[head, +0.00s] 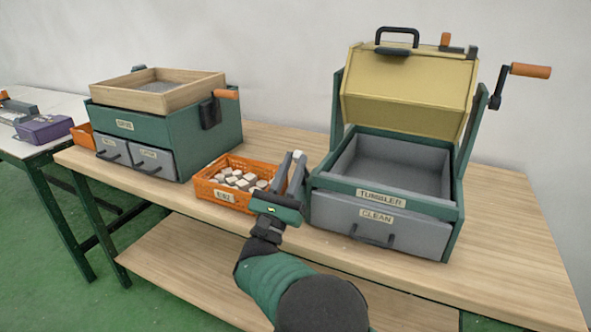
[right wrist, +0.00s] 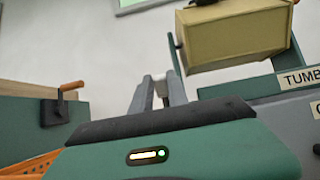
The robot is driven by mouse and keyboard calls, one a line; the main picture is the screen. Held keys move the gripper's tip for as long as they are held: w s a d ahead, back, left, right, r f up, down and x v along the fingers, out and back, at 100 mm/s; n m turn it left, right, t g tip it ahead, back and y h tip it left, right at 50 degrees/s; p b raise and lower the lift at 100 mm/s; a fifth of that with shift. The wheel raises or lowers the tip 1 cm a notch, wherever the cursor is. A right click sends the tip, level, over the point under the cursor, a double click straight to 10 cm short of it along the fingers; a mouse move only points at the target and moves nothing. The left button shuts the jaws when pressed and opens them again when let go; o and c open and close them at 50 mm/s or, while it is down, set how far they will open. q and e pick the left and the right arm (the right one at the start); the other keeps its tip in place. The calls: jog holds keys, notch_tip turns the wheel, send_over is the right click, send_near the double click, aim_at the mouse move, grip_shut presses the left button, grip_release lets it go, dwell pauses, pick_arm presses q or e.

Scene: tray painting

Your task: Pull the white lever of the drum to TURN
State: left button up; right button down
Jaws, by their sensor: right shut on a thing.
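The yellow drum (head: 408,93) hangs in the green tumbler frame (head: 335,108) at the right of the bench, above a grey open tray (head: 400,175). My right gripper (head: 292,160) is raised beside the frame's left side, above the gap between the crate and the tumbler. In the right wrist view my fingers (right wrist: 158,90) point up toward the drum's left side. No TURN label can be read. My left gripper is not in view.
An orange crate (head: 207,191) of pale stones stands just left of my gripper. A green cabinet (head: 190,148) with a wooden sieve (head: 150,101) is farther left. A black crank with an orange handle (head: 530,70) sticks out at the drum's right.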

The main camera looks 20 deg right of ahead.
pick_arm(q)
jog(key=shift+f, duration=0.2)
pick_arm(e)
jog(key=shift+a+f, duration=0.15)
jog(key=shift+f, duration=0.2)
jog(key=c, duration=1.6)
grip_release()
jog(key=shift+o, duration=0.2)
jog(key=shift+r, duration=0.1)
